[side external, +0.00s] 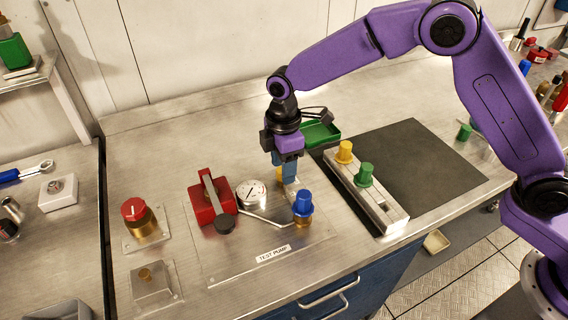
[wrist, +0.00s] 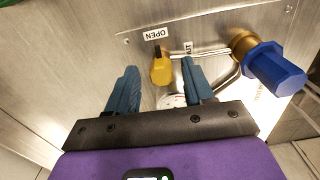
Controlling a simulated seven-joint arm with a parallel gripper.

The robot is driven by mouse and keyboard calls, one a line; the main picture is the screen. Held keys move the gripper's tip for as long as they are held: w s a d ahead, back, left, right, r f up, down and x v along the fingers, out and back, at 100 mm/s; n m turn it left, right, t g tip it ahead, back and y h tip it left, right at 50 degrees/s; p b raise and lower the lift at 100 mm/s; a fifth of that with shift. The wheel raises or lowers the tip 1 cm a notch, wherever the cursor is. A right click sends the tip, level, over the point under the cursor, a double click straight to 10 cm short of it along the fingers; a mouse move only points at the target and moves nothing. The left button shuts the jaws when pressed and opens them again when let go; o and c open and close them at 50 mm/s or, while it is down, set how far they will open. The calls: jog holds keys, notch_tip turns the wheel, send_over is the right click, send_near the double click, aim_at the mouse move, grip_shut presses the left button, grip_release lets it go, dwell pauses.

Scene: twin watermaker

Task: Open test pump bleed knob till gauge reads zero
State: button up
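The test pump is a red block (side external: 212,203) with a lever, fixed on a labelled plate (side external: 235,268). Its round white gauge (side external: 251,193) is beside it; the reading is too small to make out. A small yellow knob (wrist: 160,70) with a dark pointer sits near an "OPEN" label in the wrist view. A blue knob on a brass fitting (side external: 303,203) stands at the plate's right; it also shows in the wrist view (wrist: 275,68). My gripper (side external: 287,180) points down above the plate's back. In the wrist view its blue fingers (wrist: 158,68) are apart, with the yellow knob between their tips; contact is unclear.
A pale rack (side external: 385,208) with a yellow and a green knob stands right of my gripper. A dark mat (side external: 425,160) lies at the right. A red-capped brass fitting (side external: 137,212) stands at the left.

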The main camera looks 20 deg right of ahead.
dwell(0.3)
notch_tip(320, 180, up, 17)
jog(key=shift+r, duration=0.2)
dwell(0.4)
jog(key=shift+s+d, duration=0.1)
jog(key=s+d+f+m, duration=0.2)
jog(key=s+d+f, duration=0.1)
jog(key=s+d, duration=0.9)
jog(key=s+d+f+m, duration=0.3)
jog(key=s+d, duration=1)
jog(key=s, duration=0.6)
jog(key=shift+s+f, duration=0.3)
jog(key=shift+f, duration=0.3)
